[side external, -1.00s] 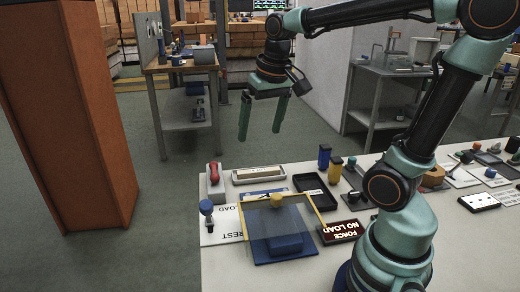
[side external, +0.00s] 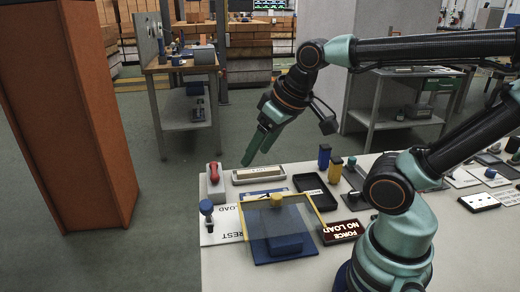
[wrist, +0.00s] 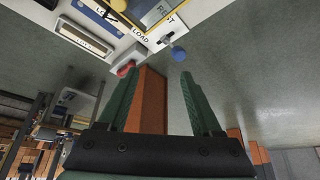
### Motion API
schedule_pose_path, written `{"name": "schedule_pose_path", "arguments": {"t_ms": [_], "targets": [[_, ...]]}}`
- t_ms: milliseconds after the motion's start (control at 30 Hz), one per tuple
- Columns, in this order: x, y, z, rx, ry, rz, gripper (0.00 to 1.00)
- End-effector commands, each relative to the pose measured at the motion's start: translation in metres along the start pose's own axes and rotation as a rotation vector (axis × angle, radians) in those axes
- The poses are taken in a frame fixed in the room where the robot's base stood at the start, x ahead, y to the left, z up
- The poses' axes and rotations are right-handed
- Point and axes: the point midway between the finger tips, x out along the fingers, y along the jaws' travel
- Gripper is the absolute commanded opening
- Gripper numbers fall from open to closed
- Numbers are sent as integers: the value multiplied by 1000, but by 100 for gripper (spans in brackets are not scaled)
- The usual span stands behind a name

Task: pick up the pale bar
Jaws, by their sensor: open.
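The pale bar (side external: 258,172) lies in a shallow grey-white tray (side external: 260,182) near the back left edge of the table. It also shows in the wrist view (wrist: 84,36), in its tray at upper left. My gripper (side external: 254,158) points down and left in the side view. Its green fingertips appear just above and behind the bar in that picture; the exact gap cannot be told. In the wrist view my gripper (wrist: 160,77) has its two fingers apart with nothing between them, and the bar lies outside them, to the upper left.
A red-handled object (side external: 214,178) and a blue knob (side external: 206,208) stand left of the tray. A black tray (side external: 315,192), blue and yellow blocks (side external: 324,156) are to its right. A yellow-framed clear panel (side external: 282,222) stands in front. Floor lies beyond the table's edge.

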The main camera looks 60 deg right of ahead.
Motion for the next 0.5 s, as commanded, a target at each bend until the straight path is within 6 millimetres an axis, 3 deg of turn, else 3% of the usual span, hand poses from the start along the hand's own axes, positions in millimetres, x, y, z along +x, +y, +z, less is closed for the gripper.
{"name": "schedule_pose_path", "arguments": {"t_ms": [167, 500], "targets": [[13, 16, -9, 297, -67, 34, 66], [64, 73, -26, 1248, -208, 221, 66]]}}
